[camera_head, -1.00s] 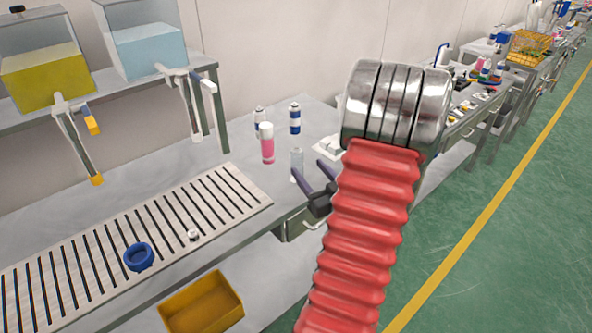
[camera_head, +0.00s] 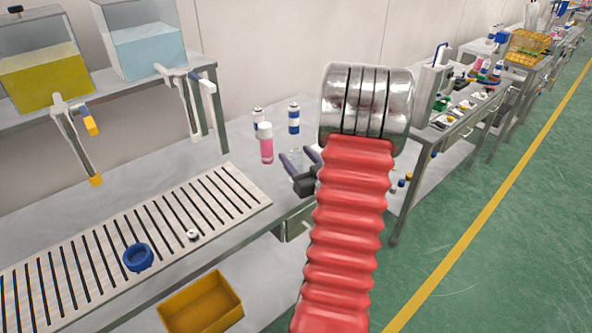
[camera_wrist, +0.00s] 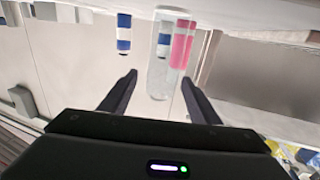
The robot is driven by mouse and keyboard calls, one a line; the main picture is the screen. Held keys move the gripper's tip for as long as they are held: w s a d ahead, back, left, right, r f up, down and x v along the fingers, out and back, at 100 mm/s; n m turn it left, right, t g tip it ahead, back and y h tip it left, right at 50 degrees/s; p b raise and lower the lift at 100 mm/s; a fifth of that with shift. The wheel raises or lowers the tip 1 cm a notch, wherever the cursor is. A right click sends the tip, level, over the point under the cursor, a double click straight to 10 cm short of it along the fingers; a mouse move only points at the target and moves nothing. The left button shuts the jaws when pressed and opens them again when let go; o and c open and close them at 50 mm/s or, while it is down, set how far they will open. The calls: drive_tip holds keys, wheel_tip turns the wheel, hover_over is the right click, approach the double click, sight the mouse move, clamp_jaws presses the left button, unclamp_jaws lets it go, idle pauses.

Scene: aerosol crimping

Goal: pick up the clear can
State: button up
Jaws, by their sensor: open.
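The clear can (camera_head: 295,158) stands on the grey bench, partly hidden behind my gripper's fingers in the head view. In the wrist view the clear can (camera_wrist: 161,60) appears upside down, as a tall transparent cylinder ahead of and between the fingertips. My gripper (camera_head: 298,158) is open, with its two dark fingers pointing at the can; in the wrist view the gripper (camera_wrist: 159,75) is empty. I cannot tell whether the fingertips have passed either side of the can.
A pink can (camera_head: 266,143) stands just behind and left of the clear one. Two blue-and-white cans (camera_head: 294,118) stand farther back. A slotted grate (camera_head: 165,215) with a blue ring (camera_head: 138,256) lies to the left. A yellow bin (camera_head: 203,303) sits below.

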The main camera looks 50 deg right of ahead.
drive_tip(key=shift+x, duration=2.35)
drive_tip(key=shift+c, duration=0.5)
drive_tip(key=c, duration=1.3)
drive_tip(key=shift+r, duration=4.95)
